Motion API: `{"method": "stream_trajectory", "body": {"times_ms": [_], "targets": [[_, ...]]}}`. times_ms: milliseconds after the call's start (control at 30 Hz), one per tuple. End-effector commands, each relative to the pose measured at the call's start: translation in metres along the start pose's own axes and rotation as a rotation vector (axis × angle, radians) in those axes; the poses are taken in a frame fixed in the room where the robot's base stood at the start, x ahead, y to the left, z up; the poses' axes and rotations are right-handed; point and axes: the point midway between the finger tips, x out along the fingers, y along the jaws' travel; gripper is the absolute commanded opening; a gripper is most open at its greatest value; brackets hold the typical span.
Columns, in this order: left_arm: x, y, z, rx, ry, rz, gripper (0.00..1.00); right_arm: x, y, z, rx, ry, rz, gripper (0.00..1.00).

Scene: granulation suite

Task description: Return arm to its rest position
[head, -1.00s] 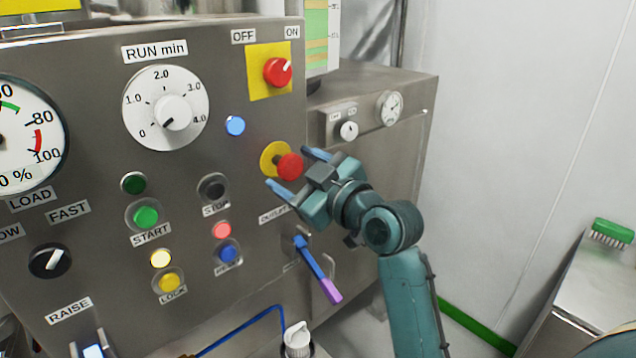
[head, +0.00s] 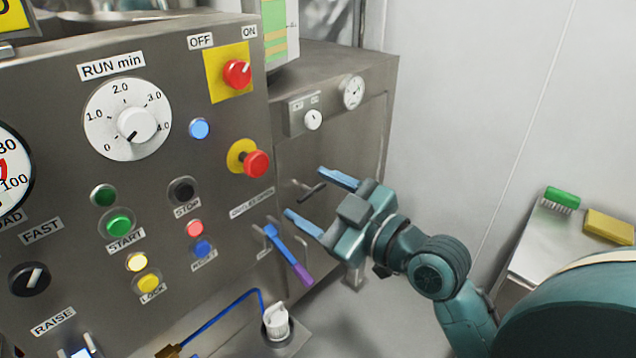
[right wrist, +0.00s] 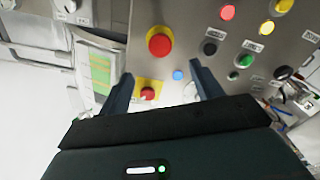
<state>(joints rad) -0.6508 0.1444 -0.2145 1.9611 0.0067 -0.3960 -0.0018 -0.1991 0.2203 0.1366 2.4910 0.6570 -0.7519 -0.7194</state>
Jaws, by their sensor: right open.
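My right gripper (head: 306,196) is open and empty. It is in front of the steel panel, to the right of and slightly below the red emergency-stop button (head: 256,163) on its yellow disc, apart from it. In the right wrist view my open fingers (right wrist: 158,86) point at the panel, with the red button (right wrist: 159,41) beyond them. My right arm (head: 440,265) comes in from the lower right, bent at the wrist. My left gripper is not in view.
The control panel (head: 60,200) carries a timer dial (head: 128,118), a red switch (head: 237,73) and several buttons. A blue lever with a purple grip (head: 287,250) sticks out below my gripper. A bench at right holds a green brush (head: 562,197) and a yellow sponge (head: 608,226).

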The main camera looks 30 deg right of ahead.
Motion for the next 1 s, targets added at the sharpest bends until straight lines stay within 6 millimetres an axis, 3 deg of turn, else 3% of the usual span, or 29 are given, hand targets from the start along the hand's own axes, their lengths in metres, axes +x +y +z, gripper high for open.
{"method": "stream_trajectory", "body": {"times_ms": [533, 633, 767, 867, 1000], "targets": [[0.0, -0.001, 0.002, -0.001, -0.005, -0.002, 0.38, -0.001, 0.0, 0.001, 0.0, 0.0, 0.001, 0.65], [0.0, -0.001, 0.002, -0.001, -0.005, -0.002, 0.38, 0.0, -0.004, 0.009, 0.018, -0.018, -0.001, 0.65], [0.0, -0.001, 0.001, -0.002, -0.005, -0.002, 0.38, 0.004, -0.023, 0.051, 0.104, -0.112, -0.007, 0.65], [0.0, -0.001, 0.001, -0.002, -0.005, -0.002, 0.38, 0.002, -0.054, 0.103, 0.203, -0.228, -0.012, 0.65], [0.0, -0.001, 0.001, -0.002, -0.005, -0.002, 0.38, -0.017, -0.11, 0.175, 0.327, -0.395, -0.022, 0.65]]}}
